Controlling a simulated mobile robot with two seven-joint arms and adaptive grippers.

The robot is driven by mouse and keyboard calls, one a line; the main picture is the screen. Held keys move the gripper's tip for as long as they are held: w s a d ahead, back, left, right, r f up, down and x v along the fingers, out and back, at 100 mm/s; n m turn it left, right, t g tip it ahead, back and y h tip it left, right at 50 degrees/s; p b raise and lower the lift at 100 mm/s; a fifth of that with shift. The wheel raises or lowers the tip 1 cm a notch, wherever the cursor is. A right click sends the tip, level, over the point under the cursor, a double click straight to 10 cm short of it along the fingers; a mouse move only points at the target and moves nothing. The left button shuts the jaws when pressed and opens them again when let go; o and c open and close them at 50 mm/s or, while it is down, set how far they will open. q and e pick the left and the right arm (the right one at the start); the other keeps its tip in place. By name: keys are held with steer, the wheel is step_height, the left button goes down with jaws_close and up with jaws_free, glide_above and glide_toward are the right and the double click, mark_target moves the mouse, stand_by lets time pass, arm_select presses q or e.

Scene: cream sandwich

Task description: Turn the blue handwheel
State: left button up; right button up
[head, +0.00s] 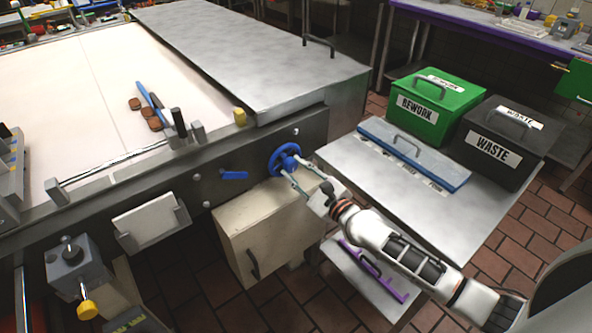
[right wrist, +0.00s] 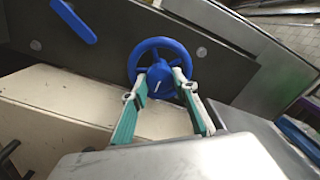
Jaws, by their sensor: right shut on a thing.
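The blue handwheel (head: 286,160) is mounted on the dark side panel of the conveyor machine, near its right end. My right gripper (head: 302,167) reaches it from the lower right. In the right wrist view the handwheel (right wrist: 160,64) faces me, with a round rim, spokes and a hub. The green-lined fingers of my right gripper (right wrist: 162,76) are shut on its lower part, around the hub area; the exact contact is partly hidden. My left gripper is not in view.
A blue lever (head: 234,175) sits left of the wheel. A cream box (head: 262,232) stands just below it.

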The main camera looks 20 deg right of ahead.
stand_by(0.3)
steer(key=o, duration=1.1)
steer(key=shift+s, duration=0.1)
steer(key=v, duration=1.1)
steer(key=shift+s+d, duration=0.15)
steer(key=shift+s, duration=0.25)
